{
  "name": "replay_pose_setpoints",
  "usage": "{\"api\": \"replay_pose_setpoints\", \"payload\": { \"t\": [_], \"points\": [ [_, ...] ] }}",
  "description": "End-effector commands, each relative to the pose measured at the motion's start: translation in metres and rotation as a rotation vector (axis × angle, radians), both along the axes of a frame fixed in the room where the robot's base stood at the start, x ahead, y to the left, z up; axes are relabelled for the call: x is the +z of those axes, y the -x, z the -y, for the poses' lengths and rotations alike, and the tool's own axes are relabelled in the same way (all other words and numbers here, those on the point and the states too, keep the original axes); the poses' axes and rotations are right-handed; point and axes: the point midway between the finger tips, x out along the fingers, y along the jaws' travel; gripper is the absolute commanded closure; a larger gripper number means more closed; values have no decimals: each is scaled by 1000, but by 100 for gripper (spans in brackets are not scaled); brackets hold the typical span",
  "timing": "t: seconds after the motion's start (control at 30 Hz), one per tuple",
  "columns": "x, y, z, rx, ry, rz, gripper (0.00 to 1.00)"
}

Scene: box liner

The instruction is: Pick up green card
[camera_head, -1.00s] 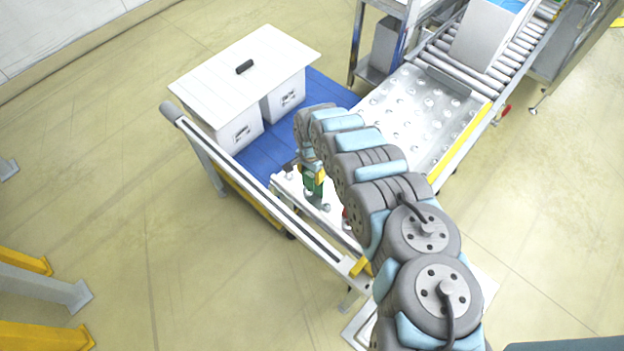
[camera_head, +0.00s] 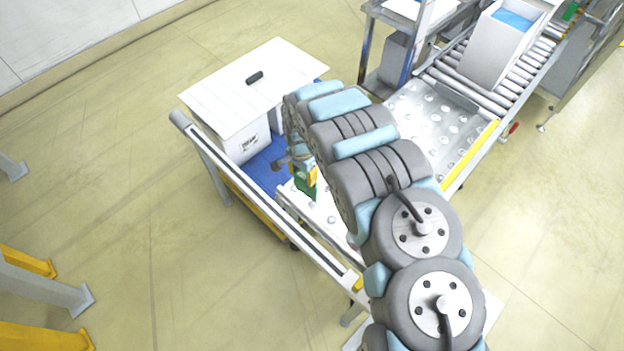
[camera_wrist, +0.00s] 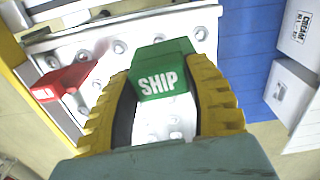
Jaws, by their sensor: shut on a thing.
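The green card (camera_wrist: 162,84) bears the word SHIP and stands between the two yellow fingers of my gripper (camera_wrist: 162,100) in the wrist view. My gripper is shut on it. In the head view the green card (camera_head: 304,184) shows at the end of my arm, above the near end of the ball-transfer table, and part of my gripper (camera_head: 308,172) shows beside it. My arm hides much of the gripper there. Whether the card still touches the table cannot be told.
A red card (camera_wrist: 62,82) is on the ball-transfer table (camera_wrist: 200,32), left of the green card. A blue-decked cart (camera_head: 262,168) carries white boxes (camera_head: 246,140) under a white panel (camera_head: 232,95). A roller conveyor (camera_head: 520,88) holds an open box (camera_head: 490,55) at upper right.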

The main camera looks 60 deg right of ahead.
Motion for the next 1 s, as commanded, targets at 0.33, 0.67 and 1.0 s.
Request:
{"api": "replay_pose_setpoints", "payload": {
  "t": [0.33,0.67,1.0],
  "points": [
    [30,-51,-36,4,0,1,85],
    [46,-76,-54,1,1,2,85],
    [49,-82,-58,15,0,1,85]
  ]
}}
